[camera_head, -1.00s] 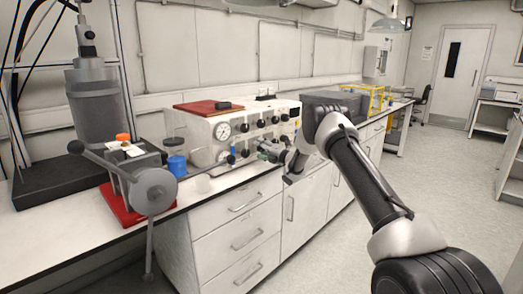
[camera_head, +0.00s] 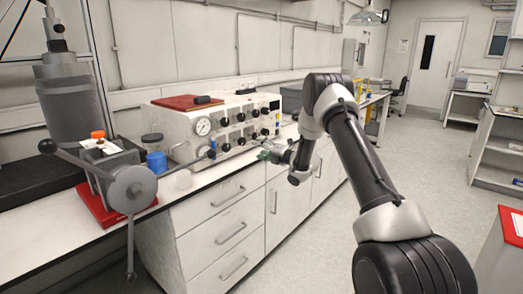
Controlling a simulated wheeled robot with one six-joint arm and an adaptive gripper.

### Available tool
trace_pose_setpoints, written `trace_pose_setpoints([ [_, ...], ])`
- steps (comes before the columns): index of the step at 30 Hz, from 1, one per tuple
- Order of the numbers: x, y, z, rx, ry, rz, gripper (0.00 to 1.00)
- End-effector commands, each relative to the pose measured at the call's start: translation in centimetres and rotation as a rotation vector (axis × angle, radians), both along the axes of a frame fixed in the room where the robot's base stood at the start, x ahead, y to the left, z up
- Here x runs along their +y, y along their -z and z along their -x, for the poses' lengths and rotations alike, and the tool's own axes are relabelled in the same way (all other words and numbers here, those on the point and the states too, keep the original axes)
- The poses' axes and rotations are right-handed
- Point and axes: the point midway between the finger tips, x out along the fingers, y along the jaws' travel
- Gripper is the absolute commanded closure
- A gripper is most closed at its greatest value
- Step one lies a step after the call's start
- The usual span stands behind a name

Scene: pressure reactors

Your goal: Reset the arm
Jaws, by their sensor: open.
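My arm reaches up from the lower right and bends over at its elbow, above the aisle side of the bench. My gripper (camera_head: 264,154) is at the end of the wrist, small in view, and points left towards the front of the white control box (camera_head: 190,130). Its jaws are open, and I see nothing held in them. I cannot tell the exact gap between the gripper and the box's knobs.
A metal reactor (camera_head: 72,115) and a red-based press with a round wheel (camera_head: 130,188) stand at the left. Floor at right is clear up to a red-topped cabinet (camera_head: 513,225).

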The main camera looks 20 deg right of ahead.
Motion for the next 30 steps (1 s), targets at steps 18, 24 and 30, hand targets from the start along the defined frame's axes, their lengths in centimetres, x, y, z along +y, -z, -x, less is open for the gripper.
trace_pose_setpoints([
  [18,-3.6,8.1,0.8,0.460,0.201,-0.189,0.40],
  [24,-9.5,14.6,7.8,0.947,0.629,-0.400,0.40],
  [30,-13.3,9.4,19.7,1.251,1.165,-0.678,0.40],
])
